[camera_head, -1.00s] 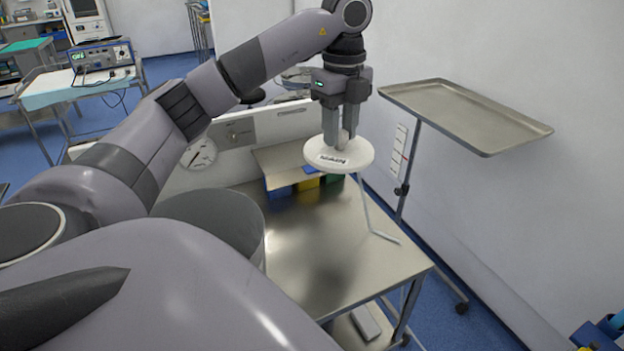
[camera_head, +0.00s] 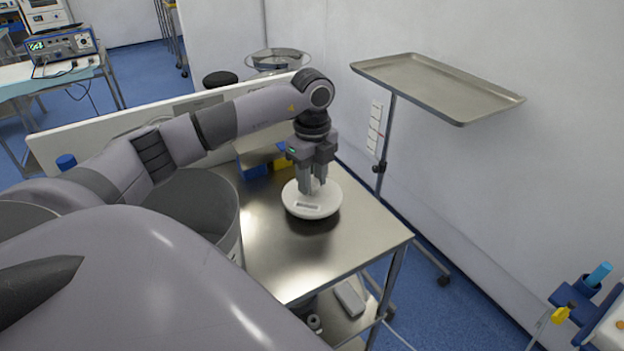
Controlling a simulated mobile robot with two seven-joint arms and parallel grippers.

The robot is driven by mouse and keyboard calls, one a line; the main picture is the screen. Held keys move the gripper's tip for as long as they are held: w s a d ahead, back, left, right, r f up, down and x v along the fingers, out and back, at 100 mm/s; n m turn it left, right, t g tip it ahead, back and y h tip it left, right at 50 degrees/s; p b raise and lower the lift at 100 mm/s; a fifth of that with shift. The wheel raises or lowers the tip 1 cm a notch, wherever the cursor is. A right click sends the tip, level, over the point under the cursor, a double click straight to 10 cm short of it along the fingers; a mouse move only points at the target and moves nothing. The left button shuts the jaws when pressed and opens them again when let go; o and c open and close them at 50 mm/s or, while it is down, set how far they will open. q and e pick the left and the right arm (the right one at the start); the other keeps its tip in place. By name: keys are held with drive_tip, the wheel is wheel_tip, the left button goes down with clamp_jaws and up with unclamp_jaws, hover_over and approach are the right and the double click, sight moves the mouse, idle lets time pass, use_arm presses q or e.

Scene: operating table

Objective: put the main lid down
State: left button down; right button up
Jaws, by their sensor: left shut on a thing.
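The main lid (camera_head: 300,208) is a round white disc with a small dark-printed label on top. It is level over the steel table (camera_head: 345,250), with a dark shadow close under its front edge. I cannot tell whether it touches the table top. My left gripper (camera_head: 313,190) points straight down and is shut on the lid at its middle; the fingers hide the part they hold. My right gripper is not in view.
A large grey open drum (camera_head: 190,203) stands left of the lid, partly hidden by my arm. A steel tray on a stand (camera_head: 440,85) is at right. The table's front right is bare.

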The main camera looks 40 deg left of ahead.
sight(312, 182)
use_arm(q)
drive_tip(key=shift+f, duration=0.55)
drive_tip(key=shift+f, duration=0.2)
drive_tip(key=c, duration=0.8)
unclamp_jaws()
drive_tip(key=shift+o, duration=0.2)
wheel_tip(312, 182, up, 12)
drive_tip(key=shift+r, duration=0.25)
